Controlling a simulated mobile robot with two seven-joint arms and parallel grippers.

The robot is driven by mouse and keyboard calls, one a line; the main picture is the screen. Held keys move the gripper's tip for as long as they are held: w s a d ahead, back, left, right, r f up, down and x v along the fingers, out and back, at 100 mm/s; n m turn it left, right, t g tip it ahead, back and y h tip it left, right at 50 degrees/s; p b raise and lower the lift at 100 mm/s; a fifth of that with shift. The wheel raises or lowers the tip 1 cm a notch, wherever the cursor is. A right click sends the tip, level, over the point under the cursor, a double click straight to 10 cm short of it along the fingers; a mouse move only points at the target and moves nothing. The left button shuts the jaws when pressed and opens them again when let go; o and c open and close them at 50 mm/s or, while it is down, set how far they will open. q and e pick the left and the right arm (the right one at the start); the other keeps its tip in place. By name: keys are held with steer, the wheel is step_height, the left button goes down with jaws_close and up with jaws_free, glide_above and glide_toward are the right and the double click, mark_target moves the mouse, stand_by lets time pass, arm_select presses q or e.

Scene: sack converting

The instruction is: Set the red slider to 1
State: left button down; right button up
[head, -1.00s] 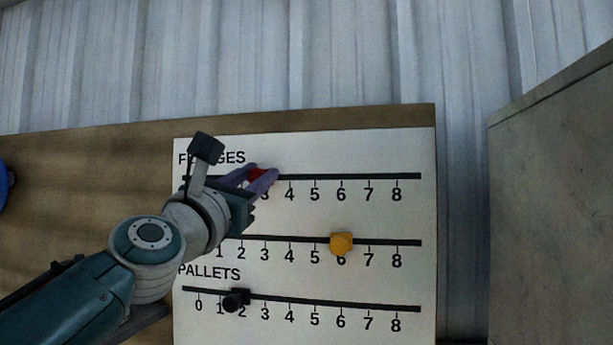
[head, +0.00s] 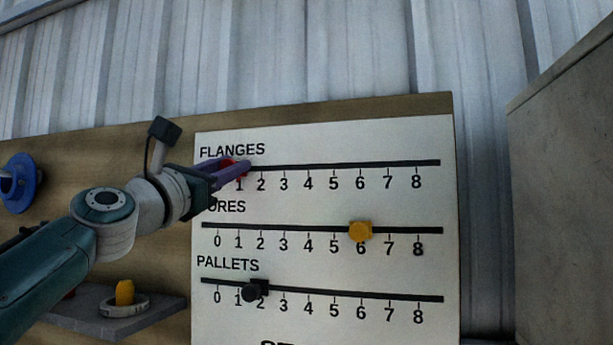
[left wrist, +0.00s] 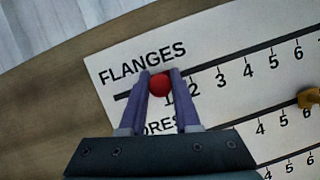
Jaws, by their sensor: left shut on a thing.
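The red slider (left wrist: 159,86) is a round knob on the top track, labelled FLANGES. In the head view the red slider (head: 229,162) is partly hidden by the fingers and stands close to the 1 mark; the exact spot is hard to tell. My left gripper (head: 243,168) is shut on it, with purple fingers on both sides of the knob in the left wrist view (left wrist: 160,73). The FLANGES scale (head: 340,165) runs to 8, and its 0 is hidden behind the gripper. My right gripper is not in view.
On the white board (head: 325,205), a yellow slider (head: 360,231) is at 6 on the middle track. A black slider (head: 254,290) is near 2 on the PALLETS track. A grey shelf (head: 75,315) and a blue round object (head: 28,184) are at the left. A grey panel (head: 570,190) stands at the right.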

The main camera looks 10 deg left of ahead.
arm_select(q)
steer(key=c, duration=0.6)
jaws_free()
steer(key=shift+s, duration=0.1)
steer(key=v, duration=0.9)
steer(key=shift+s+f+b, duration=0.15)
steer(key=shift+s+b, duration=0.2)
